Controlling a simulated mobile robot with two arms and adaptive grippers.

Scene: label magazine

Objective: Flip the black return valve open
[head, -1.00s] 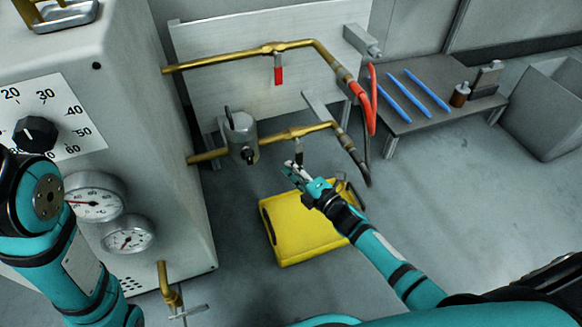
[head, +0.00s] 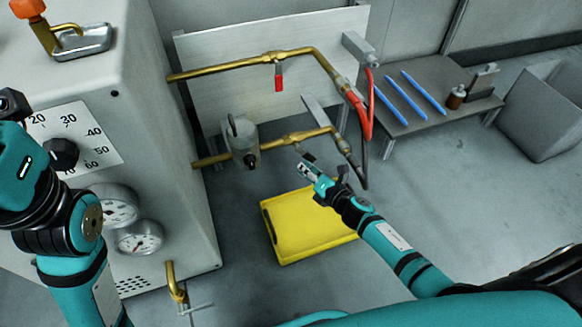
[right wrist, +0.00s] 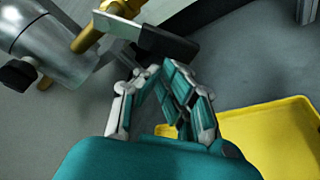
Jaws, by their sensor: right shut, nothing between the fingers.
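The black return valve's lever (head: 307,155) is on the lower brass pipe (head: 275,143), below the panel. It slants down to the right from the pipe in the head view. In the right wrist view the dark lever (right wrist: 163,40) lies across the top, just beyond the fingertips. My right gripper (head: 303,168) is just below the lever, and its fingers (right wrist: 150,74) are shut with nothing between them. I cannot tell whether they touch the lever. My left arm is at the left edge, with its fingers out of view.
A grey cylindrical fitting (head: 243,137) sits left of the valve. The upper pipe has a red lever (head: 278,80). A yellow tray (head: 290,250) lies on the floor below. Red and black hoses hang right of the valve. A low table (head: 425,120) stands further right.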

